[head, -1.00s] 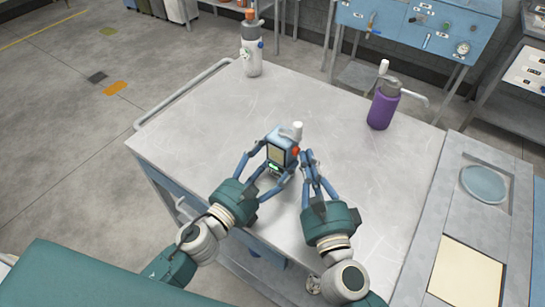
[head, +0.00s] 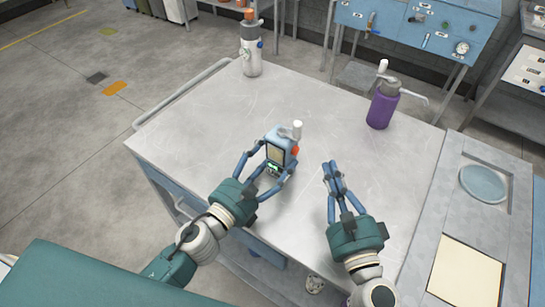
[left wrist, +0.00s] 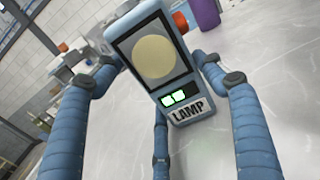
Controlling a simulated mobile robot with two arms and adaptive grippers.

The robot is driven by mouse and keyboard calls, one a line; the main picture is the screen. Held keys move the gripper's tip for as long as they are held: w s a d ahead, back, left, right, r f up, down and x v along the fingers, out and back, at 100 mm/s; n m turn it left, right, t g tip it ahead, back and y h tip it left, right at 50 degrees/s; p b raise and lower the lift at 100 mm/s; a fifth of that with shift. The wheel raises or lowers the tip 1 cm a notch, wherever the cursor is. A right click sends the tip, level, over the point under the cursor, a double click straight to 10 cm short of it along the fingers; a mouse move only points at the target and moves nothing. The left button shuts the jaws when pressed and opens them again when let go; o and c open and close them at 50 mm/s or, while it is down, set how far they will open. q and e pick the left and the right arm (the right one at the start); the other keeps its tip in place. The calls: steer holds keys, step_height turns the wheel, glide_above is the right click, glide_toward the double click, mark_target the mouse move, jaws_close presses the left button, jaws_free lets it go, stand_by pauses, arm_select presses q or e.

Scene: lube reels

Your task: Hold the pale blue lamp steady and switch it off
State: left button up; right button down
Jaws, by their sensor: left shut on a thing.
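The pale blue lamp (head: 279,143) stands upright on the metal cart top, with a white knob on top and a red-orange knob on its right side. In the left wrist view the lamp (left wrist: 150,52) shows a dull pale-yellow round disc, two bright green indicators below it and a LAMP label. My left gripper (head: 275,158) is shut on the lamp, fingers on both sides of its body. My right gripper (head: 333,166) has its fingers together, empty, to the right of the lamp and apart from it.
A purple bottle (head: 382,107) with a pump top stands at the cart's back right. A grey-white bottle (head: 251,57) with an orange top stands at the back left. A side counter (head: 440,215) with a round blue dish (head: 484,184) adjoins on the right. The cart top between is clear.

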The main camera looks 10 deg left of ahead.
steer(key=shift+s+d, duration=0.1)
steer(key=shift+d, duration=0.2)
arm_select(q)
steer(key=o, duration=1.6)
steer(key=shift+c, duration=0.2)
